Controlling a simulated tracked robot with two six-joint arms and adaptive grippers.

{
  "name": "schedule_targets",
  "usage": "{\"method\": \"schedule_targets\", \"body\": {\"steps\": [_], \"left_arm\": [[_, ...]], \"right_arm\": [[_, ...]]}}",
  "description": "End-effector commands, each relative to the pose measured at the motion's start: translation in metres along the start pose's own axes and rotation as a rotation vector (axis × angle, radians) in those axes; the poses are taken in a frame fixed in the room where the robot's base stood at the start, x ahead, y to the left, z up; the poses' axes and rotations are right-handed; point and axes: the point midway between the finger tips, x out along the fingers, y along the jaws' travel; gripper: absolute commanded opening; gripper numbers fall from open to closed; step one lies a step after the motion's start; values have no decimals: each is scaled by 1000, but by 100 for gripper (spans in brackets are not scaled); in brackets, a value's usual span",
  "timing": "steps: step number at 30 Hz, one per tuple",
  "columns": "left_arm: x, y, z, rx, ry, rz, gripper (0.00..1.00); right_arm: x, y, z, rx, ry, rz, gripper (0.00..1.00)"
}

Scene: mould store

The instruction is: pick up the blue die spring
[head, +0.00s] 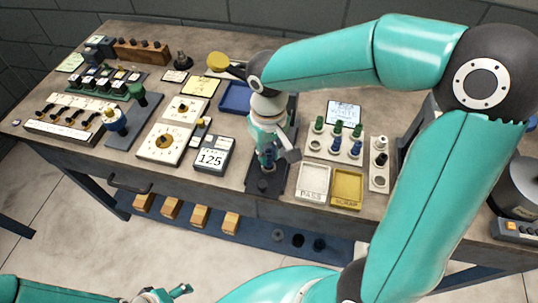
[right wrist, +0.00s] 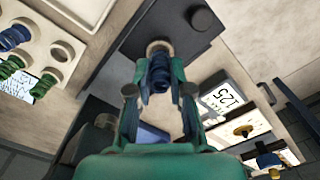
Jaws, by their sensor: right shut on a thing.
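My right gripper (head: 268,158) is shut on a blue die spring, which shows between the fingers in the right wrist view (right wrist: 158,76). The gripper points down over a dark testing stand (head: 266,186) near the front edge of the bench. A pale round ring shows just beyond the spring's far end in the right wrist view; I cannot tell whether they touch. Other blue springs (head: 355,148) stand in a white rack to the right, with green springs behind them. My left gripper (head: 168,294) is low at the bottom edge, partly cut off, away from the bench.
A display reading 125 (head: 212,156) stands just left of the stand. A white PASS tray (head: 313,181) and a yellow SCRAP tray (head: 347,189) lie to its right. A blue tray (head: 235,97) is behind. Gauges and tool racks crowd the bench's left side.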

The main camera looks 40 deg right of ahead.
Motion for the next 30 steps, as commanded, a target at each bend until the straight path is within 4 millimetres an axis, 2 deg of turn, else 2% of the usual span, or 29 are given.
{"method": "schedule_targets", "body": {"steps": [5,12,18,24,30], "left_arm": [[-1,0,0,0,0,0,70],[-3,1,0,0,0,0,70],[-6,2,0,0,0,0,70],[-10,4,0,0,0,0,70],[-20,7,0,0,0,0,70]], "right_arm": [[-37,-1,-1,-1,7,-1,0],[-105,-1,-1,-2,7,-2,0],[-150,-1,-1,-3,4,-1,0],[-176,-1,-1,-3,2,0,0],[-192,-1,0,-3,0,0,0]]}}
